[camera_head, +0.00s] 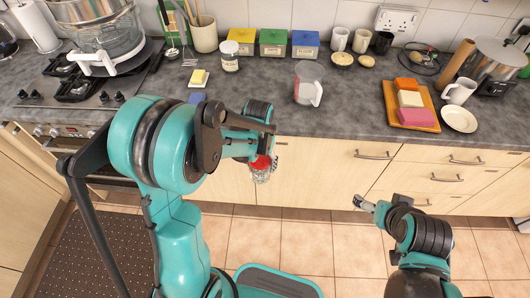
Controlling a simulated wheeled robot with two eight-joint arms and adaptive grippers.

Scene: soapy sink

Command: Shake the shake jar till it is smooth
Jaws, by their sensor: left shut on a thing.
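The shake jar (260,176) is a small clear jar with a red lid. It is in the air in front of the counter's cupboard doors, clear of the worktop. My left gripper (267,163) is shut on it near the red lid. My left arm hides part of the gripper and of the jar's surroundings. What is inside the jar is too small to make out. My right gripper (363,203) is low at the right, in front of the drawers and above the floor, with nothing visible in it. Its fingers are too small to read.
A measuring jug (307,88) stands on the worktop near the front edge. Yellow, green and blue boxes (273,42) stand along the wall. An orange tray (414,116) with coloured blocks is at the right, beside a mug (459,91). A hob (75,87) is left.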

